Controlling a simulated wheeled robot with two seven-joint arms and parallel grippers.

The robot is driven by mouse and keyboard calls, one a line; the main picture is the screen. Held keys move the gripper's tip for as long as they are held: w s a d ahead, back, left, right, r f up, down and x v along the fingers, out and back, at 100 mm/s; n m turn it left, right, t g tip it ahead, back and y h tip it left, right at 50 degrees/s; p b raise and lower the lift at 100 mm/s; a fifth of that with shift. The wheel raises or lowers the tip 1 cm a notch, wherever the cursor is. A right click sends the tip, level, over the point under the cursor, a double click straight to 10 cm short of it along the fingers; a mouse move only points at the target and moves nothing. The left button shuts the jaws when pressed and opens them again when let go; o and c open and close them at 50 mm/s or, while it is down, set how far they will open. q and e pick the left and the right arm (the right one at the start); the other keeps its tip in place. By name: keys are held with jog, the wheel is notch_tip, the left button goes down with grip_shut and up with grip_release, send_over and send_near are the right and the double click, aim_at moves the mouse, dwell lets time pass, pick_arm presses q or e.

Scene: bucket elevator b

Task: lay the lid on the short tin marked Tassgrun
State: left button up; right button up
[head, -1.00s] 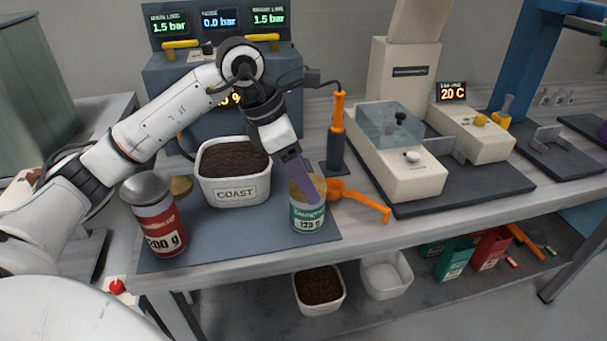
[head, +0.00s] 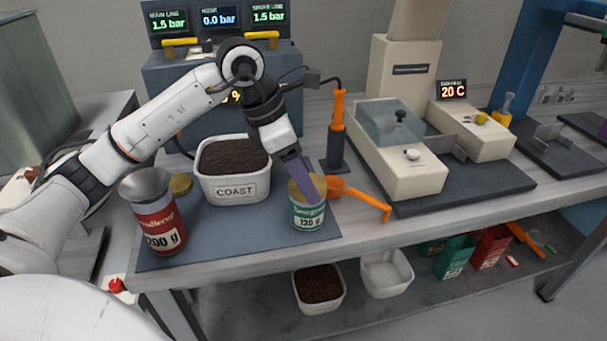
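The short green tin (head: 307,220), marked 125 g with a name too blurred to read surely, stands upright at the mat's right front. A gold lid (head: 320,186) shows at its top, partly hidden behind my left gripper; I cannot tell whether it is seated or just above the rim. My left gripper (head: 308,190) reaches down from the upper left, its purple finger over the lid and the tin's upper edge. One finger hides the other, so its opening is unclear. My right gripper is out of view.
A red 200 g tin (head: 162,236) bears a grey funnel (head: 146,184). A second gold lid (head: 181,184) lies near the white COAST tub (head: 236,190) of dark grounds. An orange scoop (head: 362,197) lies right of the green tin. The mat's front middle is clear.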

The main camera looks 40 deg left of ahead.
pick_arm(q)
jog(key=o, duration=1.1)
jog(key=shift+o, duration=0.4)
jog(key=o, duration=0.4)
